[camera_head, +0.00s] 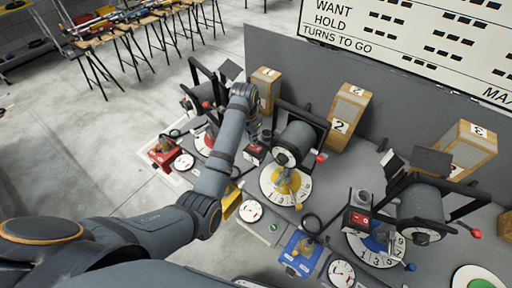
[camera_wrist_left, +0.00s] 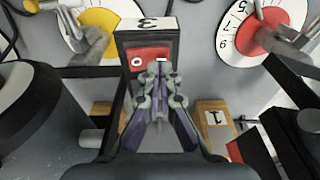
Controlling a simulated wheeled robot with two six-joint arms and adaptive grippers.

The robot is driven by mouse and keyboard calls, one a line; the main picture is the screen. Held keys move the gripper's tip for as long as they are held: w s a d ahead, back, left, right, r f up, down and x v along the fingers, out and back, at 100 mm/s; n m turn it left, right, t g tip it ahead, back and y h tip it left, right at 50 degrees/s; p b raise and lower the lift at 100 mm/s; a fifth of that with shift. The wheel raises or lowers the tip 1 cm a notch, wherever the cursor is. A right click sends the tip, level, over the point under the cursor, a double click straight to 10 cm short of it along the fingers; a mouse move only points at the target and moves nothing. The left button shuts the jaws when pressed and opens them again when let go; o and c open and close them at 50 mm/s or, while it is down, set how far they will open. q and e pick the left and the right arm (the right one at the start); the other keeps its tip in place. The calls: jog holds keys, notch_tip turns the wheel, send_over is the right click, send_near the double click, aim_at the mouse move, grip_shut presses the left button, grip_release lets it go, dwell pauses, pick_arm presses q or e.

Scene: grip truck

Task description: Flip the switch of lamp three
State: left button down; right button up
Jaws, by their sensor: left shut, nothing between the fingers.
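A dark switch box (camera_wrist_left: 123,40) with a red switch face marked 0 (camera_wrist_left: 138,60) is in the middle of the left wrist view. Its light label (camera_wrist_left: 147,24) carries what looks like an upside-down 3. My left gripper (camera_wrist_left: 160,70) is shut and empty. Its tips overlap the red face in the picture; I cannot tell whether they touch. In the head view, the box (camera_head: 254,155) stands between the red and yellow dials, and my left gripper (camera_head: 263,136) is just above it, partly hidden by my wrist. My right gripper is not in view.
Dials surround the box: a yellow-centred one (camera_head: 268,183) and a red-centred one (camera_wrist_left: 255,36). Black drums, such as the one in the middle (camera_head: 297,140), stand close by. Numbered wooden boxes (camera_head: 347,112) line the grey back wall. Another red switch box (camera_head: 356,220) stands to the right.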

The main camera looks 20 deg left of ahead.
pick_arm(q)
jog(key=shift+r, duration=0.65)
notch_tip(320, 180, up, 4)
jog(key=shift+r, duration=0.25)
jog(key=shift+f, duration=0.1)
